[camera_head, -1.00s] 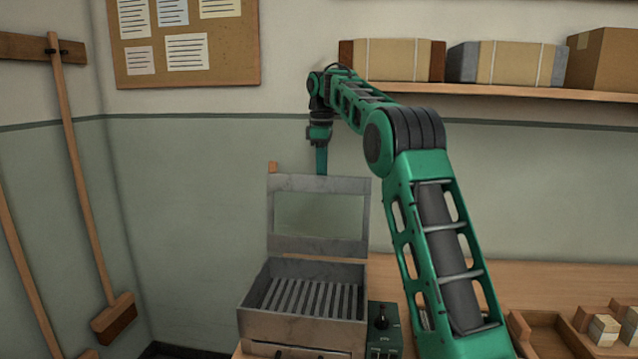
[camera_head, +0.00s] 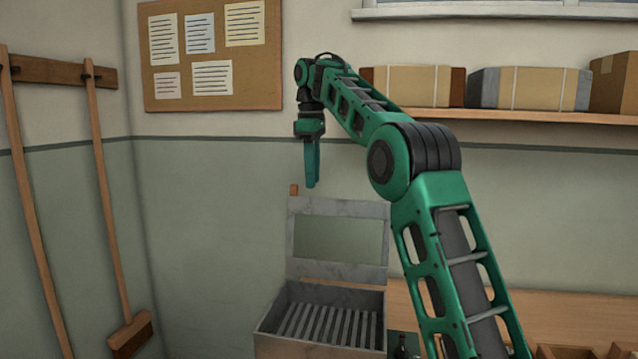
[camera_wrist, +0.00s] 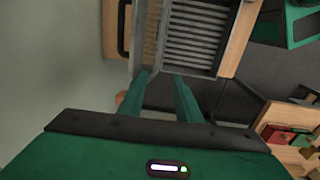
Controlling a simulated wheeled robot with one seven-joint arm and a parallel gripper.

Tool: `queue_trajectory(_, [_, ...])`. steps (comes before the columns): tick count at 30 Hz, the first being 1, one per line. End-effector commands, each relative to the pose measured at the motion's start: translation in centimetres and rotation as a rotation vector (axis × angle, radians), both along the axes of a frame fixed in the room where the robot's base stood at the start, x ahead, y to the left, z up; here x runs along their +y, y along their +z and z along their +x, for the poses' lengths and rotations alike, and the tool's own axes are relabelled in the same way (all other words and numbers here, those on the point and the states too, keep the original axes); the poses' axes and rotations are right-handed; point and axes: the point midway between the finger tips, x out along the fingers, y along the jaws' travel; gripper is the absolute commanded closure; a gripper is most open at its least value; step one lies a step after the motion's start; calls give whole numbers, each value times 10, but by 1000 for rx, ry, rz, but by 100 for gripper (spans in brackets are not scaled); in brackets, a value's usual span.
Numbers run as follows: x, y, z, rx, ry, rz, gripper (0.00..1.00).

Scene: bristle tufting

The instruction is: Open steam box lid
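The steam box (camera_head: 270,330) is a grey box with a slatted grid (camera_head: 325,325) inside. Its lid (camera_head: 338,270), a grey frame around a pale pane, stands upright at the back edge, so the box is open. A small wooden piece (camera_head: 294,189) shows at the lid's upper left corner. My gripper (camera_head: 312,185) points down above the lid's top edge, with a small gap visible below its fingertips. In the wrist view my gripper (camera_wrist: 162,80) has its two fingers apart with nothing between them. The slatted grid (camera_wrist: 200,45) shows beyond the fingers there.
A green control unit (camera_head: 403,345) stands right of the box, partly hidden by my arm. Wooden trays (camera_head: 570,340) lie at the bench's right. A shelf (camera_head: 500,115) with boxes hangs behind. Wall space left of the lid is clear.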

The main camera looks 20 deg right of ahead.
Motion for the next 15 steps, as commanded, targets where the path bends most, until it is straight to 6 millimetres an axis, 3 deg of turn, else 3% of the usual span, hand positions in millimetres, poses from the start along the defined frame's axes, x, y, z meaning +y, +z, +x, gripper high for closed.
queue_trajectory(10, [3, 2, -1, 0, 0, 0, 69])
queue_trajectory(14, [1, 2, -1, -5, -26, 0, 100])
queue_trajectory(15, [0, 1, 0, -10, -54, 0, 100])
